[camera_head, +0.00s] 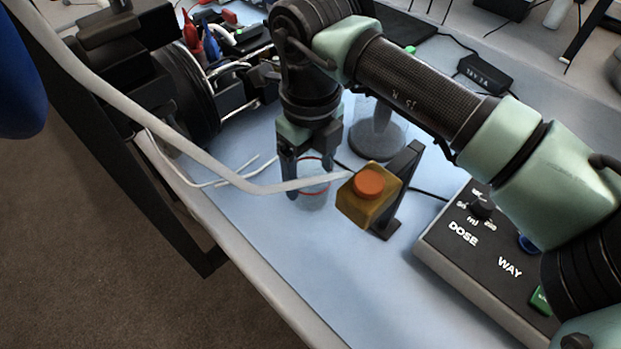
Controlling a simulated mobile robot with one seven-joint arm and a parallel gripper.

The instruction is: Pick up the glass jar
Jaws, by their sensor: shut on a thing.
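The glass jar (314,196) is a small clear vessel with a red ring near its top, standing or held low over the pale blue table (300,262). My gripper (309,178) points down from above and is shut on the jar, one dark finger on each side. A white tube crosses in front of the jar's upper part and hides some of it. I cannot tell whether the jar's base touches the table.
A yellow box with an orange button (369,184) on a black stand is close right of the jar. A control panel marked DOSE and WAY (485,255) lies further right. Dark machinery (175,85) with cables stands at the left. The table's front edge is clear.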

